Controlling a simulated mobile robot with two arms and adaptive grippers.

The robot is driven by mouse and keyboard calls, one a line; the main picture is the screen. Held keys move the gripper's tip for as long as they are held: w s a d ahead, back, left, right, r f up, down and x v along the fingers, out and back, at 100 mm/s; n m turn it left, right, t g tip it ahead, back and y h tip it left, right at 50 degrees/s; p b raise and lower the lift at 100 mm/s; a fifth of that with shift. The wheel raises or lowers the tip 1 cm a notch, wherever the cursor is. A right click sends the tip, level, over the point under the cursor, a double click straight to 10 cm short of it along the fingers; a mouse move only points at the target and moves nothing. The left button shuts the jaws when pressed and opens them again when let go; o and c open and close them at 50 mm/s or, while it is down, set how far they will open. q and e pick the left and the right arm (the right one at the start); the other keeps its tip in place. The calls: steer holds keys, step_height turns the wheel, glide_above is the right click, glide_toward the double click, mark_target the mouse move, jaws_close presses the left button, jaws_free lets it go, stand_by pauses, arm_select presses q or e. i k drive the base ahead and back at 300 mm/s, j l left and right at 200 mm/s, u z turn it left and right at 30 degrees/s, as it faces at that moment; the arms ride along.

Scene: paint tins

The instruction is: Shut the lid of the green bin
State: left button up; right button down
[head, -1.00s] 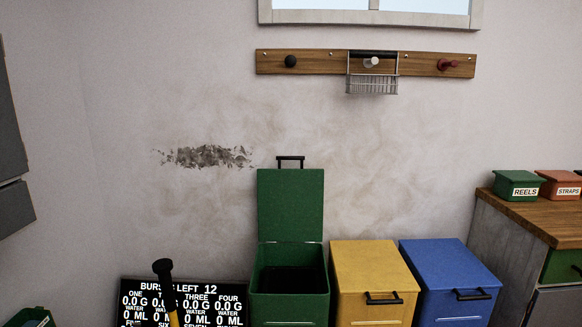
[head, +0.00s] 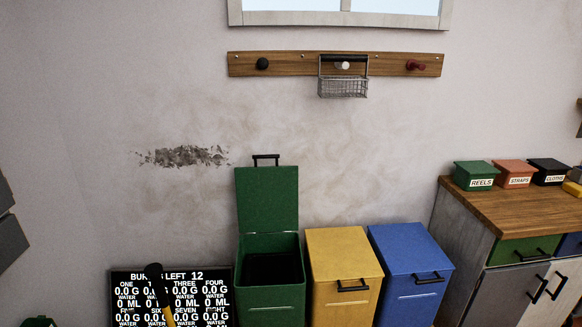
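The green bin (head: 270,300) stands against the wall in the lower middle of the head view. Its lid (head: 267,198) is open and stands upright at the back, with a black handle (head: 266,157) at its top edge. The bin's dark inside shows. Neither of my grippers is in view.
A yellow bin (head: 343,250) and a blue bin (head: 408,252), both with lids shut, stand right of the green bin. A wooden-topped cabinet (head: 520,205) bearing labelled boxes is at the right. A black display board (head: 200,272) and a dark-topped yellow handle (head: 154,275) are at the left.

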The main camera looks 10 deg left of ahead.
mark_target(267, 198)
steer(key=i+l+u, duration=0.25)
steer(key=u, duration=0.25)
steer(key=i+l+u, duration=0.2)
steer(key=l+u, duration=0.25)
steer(key=j, duration=0.1)
